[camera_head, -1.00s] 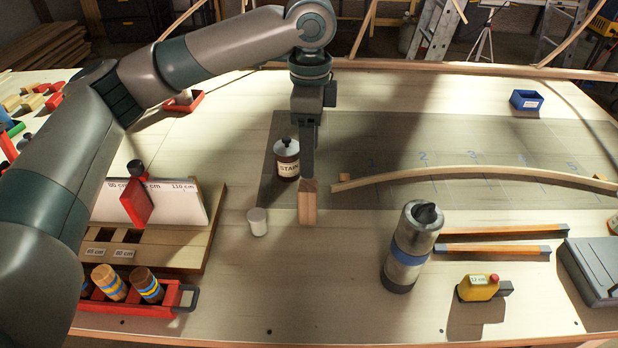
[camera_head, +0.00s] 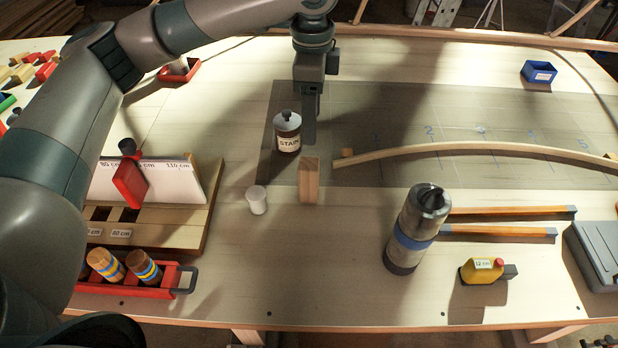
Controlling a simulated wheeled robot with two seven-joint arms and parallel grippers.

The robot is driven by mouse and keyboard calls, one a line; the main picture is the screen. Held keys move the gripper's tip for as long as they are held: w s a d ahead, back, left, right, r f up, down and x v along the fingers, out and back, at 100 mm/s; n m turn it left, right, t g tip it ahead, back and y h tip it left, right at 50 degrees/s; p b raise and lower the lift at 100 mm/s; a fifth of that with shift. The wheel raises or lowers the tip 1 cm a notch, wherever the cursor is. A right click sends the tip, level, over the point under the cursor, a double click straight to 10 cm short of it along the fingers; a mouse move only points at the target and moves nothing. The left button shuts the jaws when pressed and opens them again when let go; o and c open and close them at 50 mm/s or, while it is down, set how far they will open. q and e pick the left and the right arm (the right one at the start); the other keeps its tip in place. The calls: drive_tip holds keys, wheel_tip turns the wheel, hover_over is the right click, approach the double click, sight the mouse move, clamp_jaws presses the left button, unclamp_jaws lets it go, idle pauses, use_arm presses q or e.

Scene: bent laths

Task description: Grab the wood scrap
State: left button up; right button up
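The wood scrap, a small light-brown block (camera_head: 309,182), stands upright on the table near the middle of the view. My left gripper (camera_head: 309,136) points down above and just behind it, with a small gap in the picture between fingertip and block. The fingers line up edge-on, so I cannot tell whether they are open or shut. The block does not appear to be held. My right gripper is not in view.
A stain jar (camera_head: 287,133) stands close left of my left gripper. A white cup (camera_head: 257,199) is left of the block, and a metal flask (camera_head: 414,232) is to its right. A bent lath (camera_head: 470,149) lies behind right. The table in front of the block is clear.

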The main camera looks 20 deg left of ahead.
sight(309, 163)
use_arm(q)
wheel_tip(309, 163, down, 10)
drive_tip(key=p, duration=0.2)
drive_tip(key=shift+s+r+p, duration=0.1)
drive_tip(key=shift+r+p, duration=0.15)
drive_tip(key=shift+p, duration=0.15)
drive_tip(key=shift+f, duration=0.55)
drive_tip(key=shift+s+a+f+p, duration=0.1)
drive_tip(key=shift+f+p, duration=0.25)
drive_tip(key=shift+p, duration=0.15)
drive_tip(key=f, duration=0.1)
drive_tip(key=f+p, duration=0.1)
drive_tip(key=f, duration=0.1)
drive_tip(key=shift+s+a+p, duration=0.1)
drive_tip(key=shift+s+p, duration=0.1)
drive_tip(key=shift+p, duration=0.1)
drive_tip(key=shift+f, duration=0.75)
